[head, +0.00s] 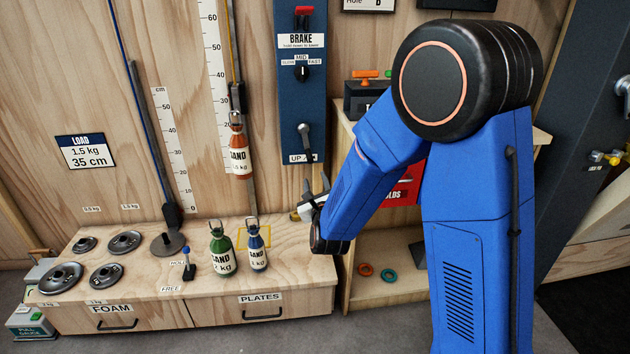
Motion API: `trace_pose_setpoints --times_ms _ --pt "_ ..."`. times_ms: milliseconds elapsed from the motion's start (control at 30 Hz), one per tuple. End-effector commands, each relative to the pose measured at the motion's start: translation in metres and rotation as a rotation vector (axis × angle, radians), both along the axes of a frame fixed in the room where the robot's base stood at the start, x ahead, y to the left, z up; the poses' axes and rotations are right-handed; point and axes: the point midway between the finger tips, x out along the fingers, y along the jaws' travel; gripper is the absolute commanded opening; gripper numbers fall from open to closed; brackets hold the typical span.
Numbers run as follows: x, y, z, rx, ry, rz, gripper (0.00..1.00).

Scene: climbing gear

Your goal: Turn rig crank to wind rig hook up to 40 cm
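The rig crank (305,138) is a dark grey arm on the lower part of the blue panel, hanging down past a partly hidden "UP" label. The rig hook (237,116) hangs on a line beside the white height scale (216,73). An orange bottle (239,150) labelled SAND hangs from it, clear of the bench. The hook is level with roughly the 20s on the scale; the exact reading is unclear. My gripper (316,186) is below the crank and apart from it, fingers upward. Its fingers look spread, with nothing seen between them.
A green bottle (222,251) and a blue bottle (256,250) stand on the wooden bench (200,282) beneath the hook. Several metal discs lie at left. The panel carries a red BRAKE lever (304,12) and a black knob (302,73). A shelf stands behind my arm.

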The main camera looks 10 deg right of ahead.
Motion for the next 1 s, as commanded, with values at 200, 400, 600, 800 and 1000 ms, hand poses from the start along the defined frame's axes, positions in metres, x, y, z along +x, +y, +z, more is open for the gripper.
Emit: trace_pose_setpoints --times_ms 200,400,600,800,1000 --pt "0.0004 -0.0001 -0.0002 -0.191 0.0 0.0 0.37" --pt "0.0008 0.0 -0.0005 -0.555 -0.001 0.0 0.37" --pt "0.0011 -0.0002 -0.0009 -0.925 -0.001 -0.001 0.37" --pt "0.0015 -0.0002 -0.0012 -1.295 -0.001 -0.001 0.37" --pt "0.0018 -0.0002 -0.0015 -1.667 -0.002 -0.002 0.37"
